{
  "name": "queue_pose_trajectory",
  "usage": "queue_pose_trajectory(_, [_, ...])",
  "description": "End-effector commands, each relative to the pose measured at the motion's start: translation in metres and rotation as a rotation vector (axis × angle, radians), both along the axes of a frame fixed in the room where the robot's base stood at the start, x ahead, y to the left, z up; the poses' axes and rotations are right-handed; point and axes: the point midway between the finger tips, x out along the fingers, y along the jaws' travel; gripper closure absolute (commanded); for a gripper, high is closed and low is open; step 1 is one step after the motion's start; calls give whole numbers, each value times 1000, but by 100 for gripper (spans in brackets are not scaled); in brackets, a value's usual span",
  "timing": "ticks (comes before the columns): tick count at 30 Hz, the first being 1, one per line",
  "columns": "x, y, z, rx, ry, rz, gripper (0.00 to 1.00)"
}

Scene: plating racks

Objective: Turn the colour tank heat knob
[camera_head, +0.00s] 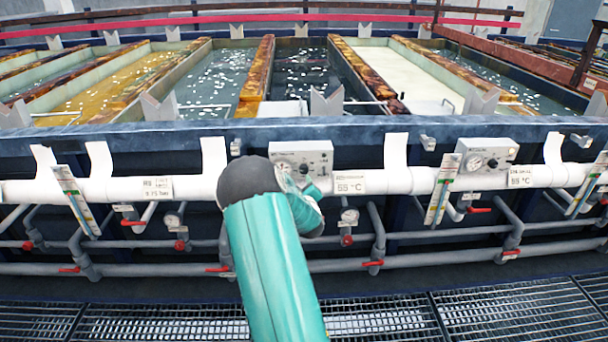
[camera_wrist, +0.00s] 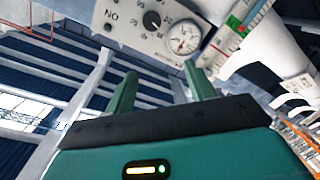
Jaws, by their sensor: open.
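A grey control box (camera_head: 301,154) is mounted on the white pipe along the tank front, partly hidden by my arm in the head view. In the wrist view the control box (camera_wrist: 132,22) shows at the top, with a black round knob (camera_wrist: 152,20) and a white dial gauge (camera_wrist: 183,37) beside it. My gripper (camera_wrist: 160,82) is open and empty, its two green fingers apart. The fingertips point toward the box, below the knob in the picture, with the right one near the gauge. I cannot tell whether either finger touches the box.
Another control box (camera_head: 486,155) with a gauge is on the pipe to the right. The white pipe (camera_head: 400,181), grey pipes with red-handled valves (camera_head: 374,263) and slanted strip gauges (camera_head: 440,195) crowd the front. Tanks with liquid (camera_head: 300,68) lie behind. Grating (camera_head: 380,322) covers the floor.

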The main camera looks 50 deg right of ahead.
Motion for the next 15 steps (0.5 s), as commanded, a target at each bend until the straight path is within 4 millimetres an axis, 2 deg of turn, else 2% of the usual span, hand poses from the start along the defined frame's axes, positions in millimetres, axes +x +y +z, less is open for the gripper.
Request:
queue_pose_trajectory(1, [-8, -11, -15, -38, 12, 6, 46])
queue_pose_trajectory(6, [-22, -27, -36, -136, 20, 40, 46])
queue_pose_trajectory(10, [-21, -32, -40, -157, 20, 49, 46])
queue_pose_trajectory(15, [-6, -44, -40, -159, 18, 51, 46])
